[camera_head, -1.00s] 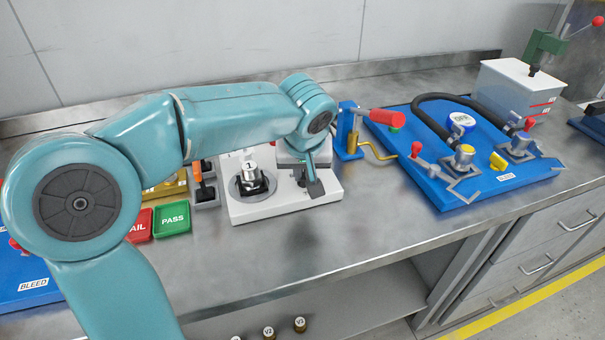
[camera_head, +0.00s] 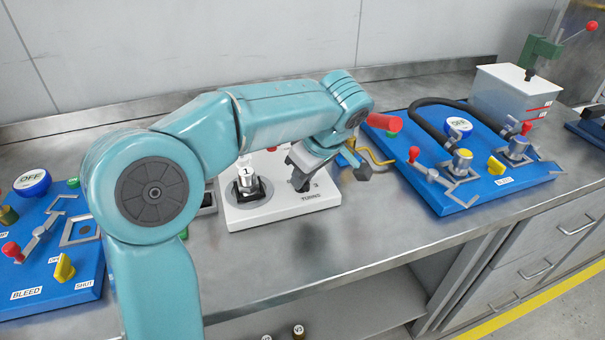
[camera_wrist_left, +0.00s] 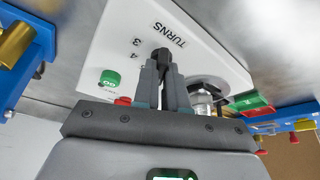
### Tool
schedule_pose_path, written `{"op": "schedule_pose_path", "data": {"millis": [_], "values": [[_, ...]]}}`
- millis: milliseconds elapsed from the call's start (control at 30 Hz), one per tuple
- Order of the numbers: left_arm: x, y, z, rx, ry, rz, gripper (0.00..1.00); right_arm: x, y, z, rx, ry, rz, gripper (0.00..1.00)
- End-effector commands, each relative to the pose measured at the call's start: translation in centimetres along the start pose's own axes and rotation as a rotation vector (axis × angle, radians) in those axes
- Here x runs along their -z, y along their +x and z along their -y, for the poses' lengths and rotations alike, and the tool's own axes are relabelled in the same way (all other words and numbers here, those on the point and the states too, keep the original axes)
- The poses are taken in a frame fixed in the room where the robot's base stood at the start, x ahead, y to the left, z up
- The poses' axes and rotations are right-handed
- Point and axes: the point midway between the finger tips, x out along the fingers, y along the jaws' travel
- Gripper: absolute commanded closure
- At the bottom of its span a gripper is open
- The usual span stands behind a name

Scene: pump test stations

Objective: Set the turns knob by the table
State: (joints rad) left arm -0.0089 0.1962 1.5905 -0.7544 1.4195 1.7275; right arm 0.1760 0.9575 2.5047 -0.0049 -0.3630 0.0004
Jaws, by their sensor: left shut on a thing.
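The turns knob (camera_head: 301,184) is a small black knob on the white station marked TURNS (camera_head: 262,211). My left gripper (camera_head: 299,170) reaches down to it from the right and is shut on it. In the left wrist view, the two grey fingers (camera_wrist_left: 163,72) close around the black knob (camera_wrist_left: 161,54). The printed numbers 3 and 4 show left of the knob there, and a green button sits near them. The fingers cover much of the knob, so I cannot tell which number it points at. My right gripper is out of view.
A round-based unit topped with a white "1" cap (camera_head: 245,167) stands on the station, left of the knob. Blue valve boards lie right (camera_head: 450,199) and left (camera_head: 65,291). The steel bench front (camera_head: 300,250) is clear.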

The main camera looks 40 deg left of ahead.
Motion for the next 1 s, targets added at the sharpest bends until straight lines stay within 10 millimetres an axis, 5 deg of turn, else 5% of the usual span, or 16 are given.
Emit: {"op": "schedule_pose_path", "data": {"millis": [667, 700, 767, 1000], "values": [[-0.02, 0.03, -0.03, 0.022, -0.056, 0.002, 1.00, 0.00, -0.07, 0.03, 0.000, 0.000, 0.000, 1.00], [-0.02, 0.03, -0.02, 0.022, -0.055, 0.002, 0.79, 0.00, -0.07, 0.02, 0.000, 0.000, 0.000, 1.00], [-0.02, 0.03, -0.02, 0.022, -0.055, 0.002, 0.63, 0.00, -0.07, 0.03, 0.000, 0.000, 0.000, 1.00], [0.00, 0.02, -0.02, 0.022, -0.054, 0.001, 0.63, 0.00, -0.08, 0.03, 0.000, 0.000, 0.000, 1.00]]}}
